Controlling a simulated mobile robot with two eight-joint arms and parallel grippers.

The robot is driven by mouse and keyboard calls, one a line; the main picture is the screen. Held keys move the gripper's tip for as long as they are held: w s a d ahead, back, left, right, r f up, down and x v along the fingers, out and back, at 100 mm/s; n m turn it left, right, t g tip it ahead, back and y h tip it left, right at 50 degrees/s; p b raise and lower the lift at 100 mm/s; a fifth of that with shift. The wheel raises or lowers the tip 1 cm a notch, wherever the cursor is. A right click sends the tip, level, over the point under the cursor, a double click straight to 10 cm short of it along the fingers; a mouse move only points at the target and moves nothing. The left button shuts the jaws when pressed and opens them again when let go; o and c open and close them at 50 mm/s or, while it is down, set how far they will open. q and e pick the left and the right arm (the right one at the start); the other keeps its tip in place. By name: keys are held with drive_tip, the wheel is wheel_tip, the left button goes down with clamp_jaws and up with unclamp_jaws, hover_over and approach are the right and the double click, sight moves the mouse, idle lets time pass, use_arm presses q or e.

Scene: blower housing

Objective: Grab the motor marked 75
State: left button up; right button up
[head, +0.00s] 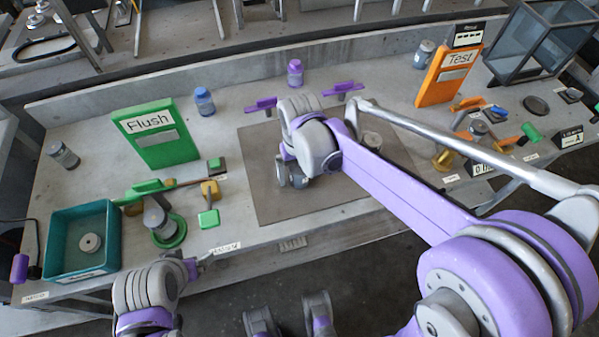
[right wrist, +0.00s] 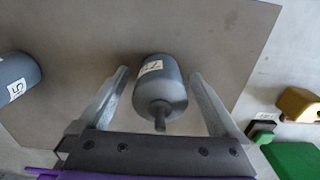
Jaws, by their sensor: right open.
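A dark grey cylindrical motor (right wrist: 160,92) with a short shaft lies on the mat in the right wrist view. Its white label is turned and seems to start with 7; the rest is hard to read. My right gripper (right wrist: 159,75) is open, with one finger on each side of this motor and gaps visible. In the head view my right gripper (head: 292,180) is low over the mat's left half and hides that motor. A second grey motor (right wrist: 17,80), with a 5 on its label, lies to the left. My left gripper (head: 205,262) is at the bench's front edge, its jaws unclear.
The grey mat (head: 270,205) lies mid-bench. To its left are a green Flush sign (head: 155,135), a teal bin (head: 62,225) and green and yellow fixtures. An orange Test sign (head: 447,75) and a glass case (head: 540,40) stand right. Purple clamps (head: 262,104) line the mat's back.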

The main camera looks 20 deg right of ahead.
clamp_jaws()
idle(0.5)
drive_tip(key=shift+r, duration=0.1)
